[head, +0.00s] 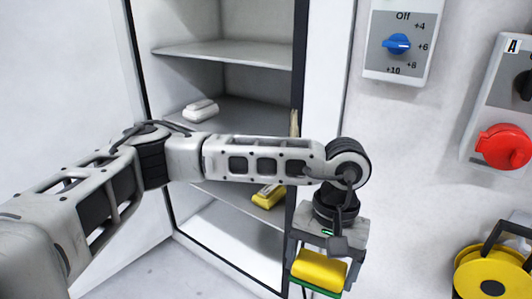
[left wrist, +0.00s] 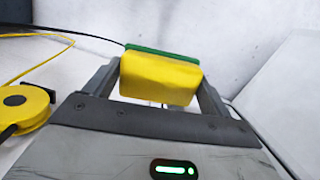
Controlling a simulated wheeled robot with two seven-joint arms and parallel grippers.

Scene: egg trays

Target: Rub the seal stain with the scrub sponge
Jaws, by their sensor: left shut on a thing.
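The scrub sponge (head: 319,270) is a yellow block with a green scrub side, at the lower middle of the head view. My left gripper (head: 322,262) is shut on it, in front of the wall just right of the open cabinet. In the left wrist view the sponge (left wrist: 160,78) sits between the two fingers of the gripper (left wrist: 163,85), its green side facing away. A tan patch, which looks like the seal stain (head: 294,122), shows on the cabinet's right edge seal, just above my left forearm; its lower part may be hidden by the arm. My right gripper is out of view.
The open cabinet has grey shelves (head: 225,51). A white item (head: 201,110) and a yellow item (head: 268,197) lie on them. Right of it are a temperature dial (head: 397,43), a red switch (head: 505,147) and a yellow reel (head: 465,272). The cabinet bottom is clear.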

